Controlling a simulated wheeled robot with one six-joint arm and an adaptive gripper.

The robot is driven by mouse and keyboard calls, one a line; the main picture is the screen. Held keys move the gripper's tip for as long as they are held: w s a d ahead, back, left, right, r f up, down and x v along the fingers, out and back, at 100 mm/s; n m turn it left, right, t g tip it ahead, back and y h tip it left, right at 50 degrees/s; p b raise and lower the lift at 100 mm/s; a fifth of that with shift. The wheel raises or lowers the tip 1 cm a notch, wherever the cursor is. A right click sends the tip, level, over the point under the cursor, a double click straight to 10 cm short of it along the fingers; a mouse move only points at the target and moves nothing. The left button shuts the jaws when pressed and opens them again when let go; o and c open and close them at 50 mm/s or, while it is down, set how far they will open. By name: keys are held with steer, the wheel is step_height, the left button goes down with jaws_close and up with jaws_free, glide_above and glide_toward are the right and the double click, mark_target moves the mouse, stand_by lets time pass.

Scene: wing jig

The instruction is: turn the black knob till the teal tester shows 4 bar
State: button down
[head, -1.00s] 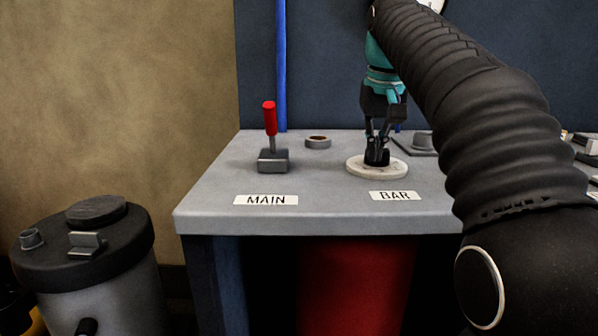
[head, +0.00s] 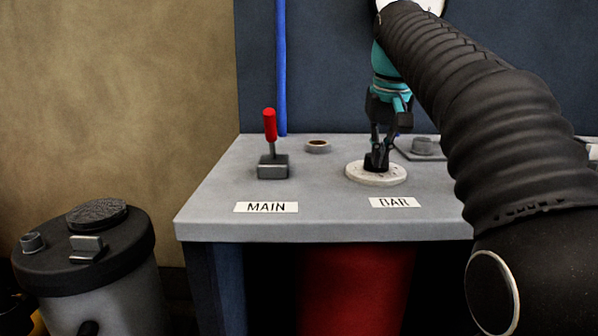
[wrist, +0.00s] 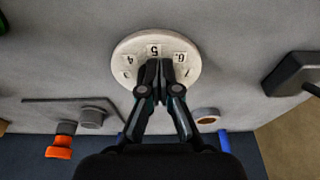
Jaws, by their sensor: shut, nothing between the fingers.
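The black knob (head: 376,163) stands on a round white dial plate (head: 360,175) behind the BAR label (head: 395,202). In the wrist view, the dial plate (wrist: 127,48) shows upside-down numbers, among them 4, 5 and 6. My gripper (head: 379,150) points down at the knob from above, its fingers shut with nothing between them. In the wrist view its fingertips (wrist: 160,72) cover most of the knob, so I cannot tell where the knob points. A pale round face (head: 432,5) shows at the top edge, mostly behind my arm. I cannot make out the teal tester or its reading.
A red-handled lever (head: 270,128) stands left of the dial, behind the MAIN label (head: 266,207). A small ring (head: 318,146) lies on the grey bench top (head: 225,205). A grey drum (head: 110,285) stands on the floor at left. An orange part (wrist: 58,147) shows in the wrist view.

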steer(key=shift+d+p, duration=0.8)
steer(key=shift+p, duration=0.15)
steer(key=shift+w+d, duration=0.15)
steer(key=shift+d, duration=0.2)
stand_by(0.4)
steer(key=shift+s+d, duration=0.1)
steer(key=shift+s, duration=0.25)
steer(key=shift+w+v, duration=0.25)
steer(key=shift+v, duration=0.7)
steer(key=shift+w+v, duration=0.2)
steer(key=shift+v, duration=0.8)
steer(key=shift+w+v, duration=0.25)
steer(key=shift+v, duration=0.7)
steer(key=shift+r, duration=0.2)
